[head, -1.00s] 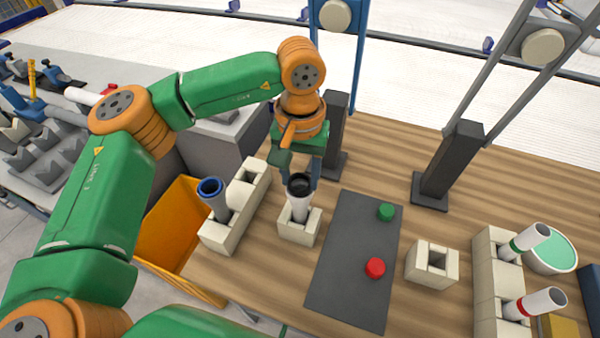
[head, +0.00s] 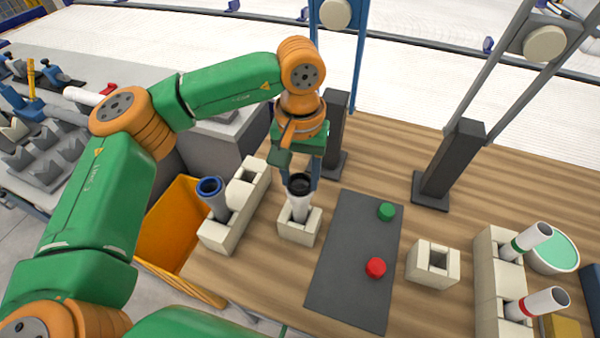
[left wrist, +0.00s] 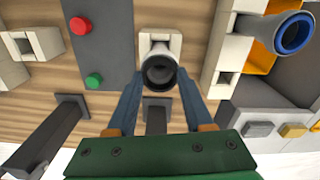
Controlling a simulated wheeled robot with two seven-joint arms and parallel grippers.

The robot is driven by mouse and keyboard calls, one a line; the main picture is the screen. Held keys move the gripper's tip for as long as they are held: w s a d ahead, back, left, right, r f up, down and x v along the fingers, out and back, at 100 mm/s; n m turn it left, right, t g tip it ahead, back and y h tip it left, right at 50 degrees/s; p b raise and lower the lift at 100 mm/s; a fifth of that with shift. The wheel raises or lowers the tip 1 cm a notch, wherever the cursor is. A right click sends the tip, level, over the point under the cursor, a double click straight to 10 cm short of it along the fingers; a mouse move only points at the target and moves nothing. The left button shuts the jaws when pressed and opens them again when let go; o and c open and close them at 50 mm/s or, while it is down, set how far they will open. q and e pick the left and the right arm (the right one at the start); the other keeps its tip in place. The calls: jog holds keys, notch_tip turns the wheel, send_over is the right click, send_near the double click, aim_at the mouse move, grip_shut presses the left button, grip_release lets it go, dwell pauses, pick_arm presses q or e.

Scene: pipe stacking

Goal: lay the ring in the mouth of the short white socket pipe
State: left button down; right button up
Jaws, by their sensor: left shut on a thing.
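The short white socket pipe (head: 299,207) stands in a cream block (head: 299,226), leaning slightly. The black ring (head: 299,185) is at the pipe's mouth, and it also shows in the left wrist view (left wrist: 160,72). I cannot tell whether it sits fully inside the mouth or just on it. My left gripper (head: 312,177) is at the mouth, with its two blue-grey fingers on either side of the ring in the left wrist view (left wrist: 160,84), shut on it. My right gripper is not in view.
A pipe with a blue rim (head: 211,188) stands close by in a cream block at left. A dark mat (head: 350,262) with a red button (head: 375,268) and a green button (head: 386,211) lies to the right. Black posts (head: 447,170) stand behind. An empty block (head: 432,264) is farther right.

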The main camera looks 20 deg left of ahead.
pick_arm(q)
jog(key=shift+s+f, duration=0.1)
jog(key=shift+f, duration=0.1)
jog(key=shift+s, duration=0.1)
jog(key=shift+c, duration=1.1)
grip_release()
jog(key=shift+o, duration=1.1)
